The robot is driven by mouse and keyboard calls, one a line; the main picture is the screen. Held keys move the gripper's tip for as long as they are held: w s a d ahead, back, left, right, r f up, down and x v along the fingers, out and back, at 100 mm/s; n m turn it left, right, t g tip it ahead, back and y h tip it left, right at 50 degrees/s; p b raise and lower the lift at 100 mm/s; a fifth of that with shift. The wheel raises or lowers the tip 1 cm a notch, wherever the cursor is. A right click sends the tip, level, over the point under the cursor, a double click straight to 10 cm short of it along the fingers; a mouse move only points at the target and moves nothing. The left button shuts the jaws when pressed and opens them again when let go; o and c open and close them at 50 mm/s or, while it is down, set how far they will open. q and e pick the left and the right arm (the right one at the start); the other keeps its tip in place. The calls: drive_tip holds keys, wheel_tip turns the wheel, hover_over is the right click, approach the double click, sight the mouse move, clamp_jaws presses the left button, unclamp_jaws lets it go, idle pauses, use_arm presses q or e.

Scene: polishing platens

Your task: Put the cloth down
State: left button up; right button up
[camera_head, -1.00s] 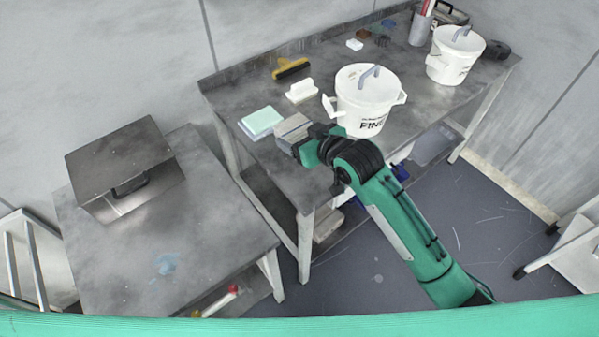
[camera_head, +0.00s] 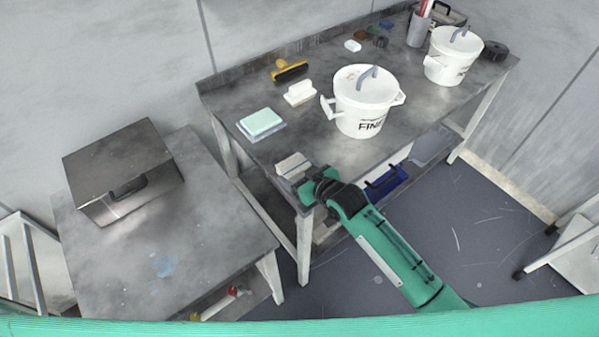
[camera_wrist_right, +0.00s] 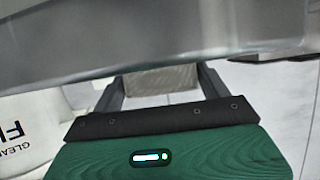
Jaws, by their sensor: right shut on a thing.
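My right gripper (camera_head: 290,168) is at the near front edge of the long steel bench, near its left corner. It is shut on a small beige-grey folded piece, which looks like the cloth (camera_head: 293,161). In the right wrist view the cloth (camera_wrist_right: 160,80) shows between the two grey fingers, and a grey band, seemingly the bench edge, crosses above it. I cannot tell whether the cloth touches the bench. My left gripper is not in view.
On the long bench (camera_head: 330,150), a pale green pad (camera_head: 261,122), white block (camera_head: 299,93), yellow-handled brush (camera_head: 289,69) and white FINE bucket (camera_head: 364,105) stand behind the gripper. A second bucket (camera_head: 453,55) is farther right. A steel box (camera_head: 122,170) stands on the lower left table (camera_head: 215,235).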

drive_tip(key=o, duration=1)
drive_tip(key=shift+f, duration=0.1)
drive_tip(key=shift+s+d+r, duration=0.15)
drive_tip(key=shift+r, duration=0.05)
drive_tip(key=v, duration=1.1)
drive_tip(key=shift+s+r, duration=0.15)
drive_tip(key=shift+s, duration=0.05)
drive_tip(key=shift+d, duration=0.15)
